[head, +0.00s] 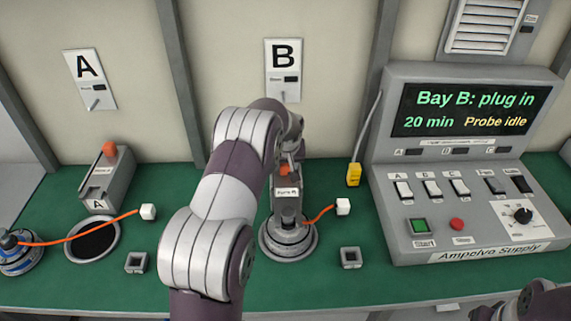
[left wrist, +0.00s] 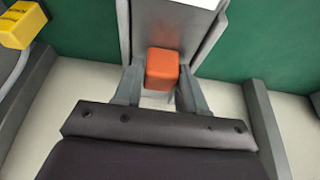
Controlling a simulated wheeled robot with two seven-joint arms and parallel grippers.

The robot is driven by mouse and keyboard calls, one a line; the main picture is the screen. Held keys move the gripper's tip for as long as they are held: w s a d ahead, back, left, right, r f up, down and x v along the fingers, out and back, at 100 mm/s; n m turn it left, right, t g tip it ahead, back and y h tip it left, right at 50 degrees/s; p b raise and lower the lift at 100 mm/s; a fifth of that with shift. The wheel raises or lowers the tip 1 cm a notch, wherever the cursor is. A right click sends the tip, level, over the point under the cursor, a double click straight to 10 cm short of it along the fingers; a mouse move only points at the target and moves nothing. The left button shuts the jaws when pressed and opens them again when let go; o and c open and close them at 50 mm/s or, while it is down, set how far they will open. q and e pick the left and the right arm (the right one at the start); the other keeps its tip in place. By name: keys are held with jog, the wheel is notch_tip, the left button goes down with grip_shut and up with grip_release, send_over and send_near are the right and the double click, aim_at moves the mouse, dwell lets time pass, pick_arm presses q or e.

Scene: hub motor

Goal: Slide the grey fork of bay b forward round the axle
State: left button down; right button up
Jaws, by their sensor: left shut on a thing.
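The grey fork of bay B (head: 286,205) lies behind the round hub motor (head: 287,242), its front end close to the upright axle (head: 288,217). I cannot tell whether it is around the axle. The fork's orange knob (head: 285,170) shows partly behind my left arm in the head view. In the left wrist view the orange knob (left wrist: 162,68) sits between the two fingers of my left gripper (left wrist: 160,86), which is shut on it. My left wrist and arm hide part of bay B. Only a piece of my right arm shows at the bottom right, without its gripper.
Bay A's grey fork unit (head: 107,181) stands left, by a dark round opening (head: 94,242). Another motor (head: 18,254) has an orange cable.

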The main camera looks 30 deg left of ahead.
aim_at(286, 185)
pick_arm(q)
jog(key=c, duration=1.1)
grip_release()
jog(key=shift+s+f, duration=0.1)
jog(key=shift+f, duration=0.1)
jog(key=shift+o, duration=0.5)
jog(key=b+v, duration=0.1)
jog(key=v, duration=1.1)
jog(key=shift+r, duration=0.35)
jog(key=shift+d, duration=0.1)
